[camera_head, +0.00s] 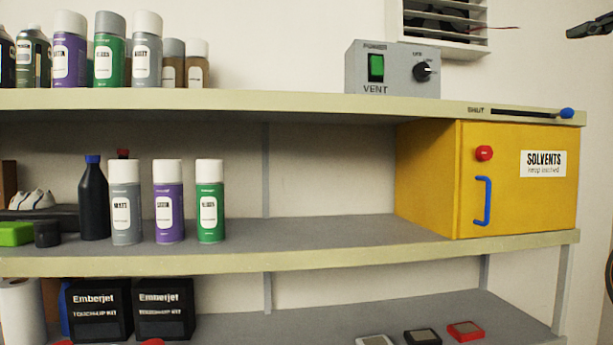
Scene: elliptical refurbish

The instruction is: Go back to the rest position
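My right gripper (578,32) shows only in part at the top right corner, dark and held above the right end of the top shelf. It is apart from the shelf and from everything on it. I cannot tell whether its fingers are open or shut. Nothing can be seen held in it. My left gripper is not in view.
A yellow SOLVENTS cabinet (520,205), door shut, stands on the middle shelf (330,232). A grey VENT box (385,88) sits on the top shelf (250,101), below a louvred vent (440,30). Spray cans (168,225) stand left. Dark kits (165,310) sit below.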

